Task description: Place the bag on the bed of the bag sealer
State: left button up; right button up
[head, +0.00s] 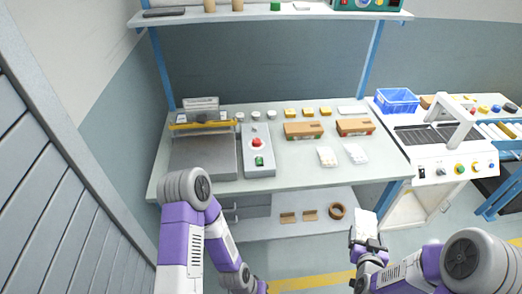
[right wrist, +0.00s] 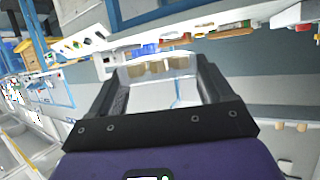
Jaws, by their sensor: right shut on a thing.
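My right gripper (head: 368,246) is shut on a pale, partly see-through bag (head: 364,224), held upright in front of the bench, right of its middle. In the right wrist view the clear bag (right wrist: 152,92) spans between the two dark fingers. The machine with a flat grey bed (head: 203,158) and a yellow bar (head: 203,125) at the bench's left looks like the bag sealer. The bed is bare and well away from the bag. My left arm stands in front of this machine; its gripper is not in view.
A control box (head: 257,150) with red and green buttons stands beside the grey bed. Cartons (head: 304,130), two white packets (head: 326,156) and small yellow items (head: 307,112) occupy the bench's right half. A white machine (head: 440,165) and a blue crate (head: 397,100) stand further right.

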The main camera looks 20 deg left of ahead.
aim_at(203, 156)
jog(key=z, duration=1.1)
jog(key=i, duration=1.55)
jog(key=u, duration=4.15)
jog(key=i, duration=1)
